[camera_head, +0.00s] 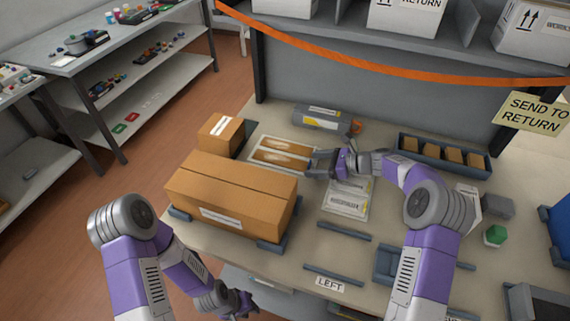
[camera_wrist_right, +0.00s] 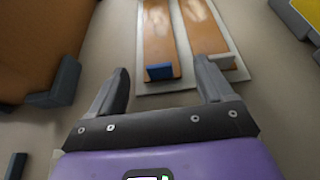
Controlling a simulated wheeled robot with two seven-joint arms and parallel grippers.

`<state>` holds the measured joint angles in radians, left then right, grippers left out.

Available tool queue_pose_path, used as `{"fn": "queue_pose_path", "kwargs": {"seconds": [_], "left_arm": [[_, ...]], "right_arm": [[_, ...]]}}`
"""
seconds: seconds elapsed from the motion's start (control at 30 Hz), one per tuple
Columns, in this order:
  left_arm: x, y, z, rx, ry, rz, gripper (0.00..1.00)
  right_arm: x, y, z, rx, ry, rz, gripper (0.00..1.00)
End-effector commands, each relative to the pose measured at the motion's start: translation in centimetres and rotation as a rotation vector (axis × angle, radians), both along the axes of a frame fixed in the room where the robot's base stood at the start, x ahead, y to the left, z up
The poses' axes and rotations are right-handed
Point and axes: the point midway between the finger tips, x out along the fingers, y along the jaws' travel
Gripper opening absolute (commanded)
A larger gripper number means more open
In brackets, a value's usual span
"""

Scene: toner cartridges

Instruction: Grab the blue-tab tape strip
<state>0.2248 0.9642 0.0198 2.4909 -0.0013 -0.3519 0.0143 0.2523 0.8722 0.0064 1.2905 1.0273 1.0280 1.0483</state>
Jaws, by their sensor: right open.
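The blue-tab tape strip (camera_wrist_right: 159,38) is a long brown strip with a blue tab at its near end, lying on a pale card (camera_wrist_right: 182,88) in the right wrist view. A second strip with a white tab (camera_wrist_right: 206,30) lies beside it, to the right. In the head view the strips (camera_head: 276,158) lie between the large carton and the toner cartridge. My right gripper (camera_wrist_right: 160,72) is open and empty, its fingers apart on either side of the blue tab in the picture; contact cannot be told. My left gripper (camera_head: 243,305) is low, off the table's front edge, its jaws unclear.
A large carton (camera_head: 235,190) stands near the strips, with a small carton (camera_head: 220,135) behind it. A grey toner cartridge (camera_head: 322,120) lies behind the strips. A dark tray of brown blocks (camera_head: 443,156) and a paper label sheet (camera_head: 347,200) are to the right.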

Motion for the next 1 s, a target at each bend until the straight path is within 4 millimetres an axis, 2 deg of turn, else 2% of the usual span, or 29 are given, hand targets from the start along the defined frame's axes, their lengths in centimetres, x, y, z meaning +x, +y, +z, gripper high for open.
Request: {"fn": "queue_pose_path", "kwargs": {"seconds": [0.1, 0.3, 0.7, 1.0], "left_arm": [[0.0, 0.0, -0.43, 0.0, 0.0, 0.0, 0.3], [0.01, 0.0, -0.32, 0.0, 0.0, 0.0, 0.3], [0.01, 0.0, -0.32, 0.0, 0.0, 0.0, 0.3], [0.0, 0.0, -0.14, 0.0, 0.0, 0.0, 0.3]], "right_arm": [[0.36, 1.04, -0.47, 0.0, 0.0, 0.002, 0.81], [0.37, 1.04, -0.38, 0.0, 0.0, 0.001, 0.81], [0.38, 1.0, -0.37, 0.0, 0.0, 0.001, 0.22], [0.4, 1.0, 0.11, 0.0, -0.002, 0.001, 0.21]]}}
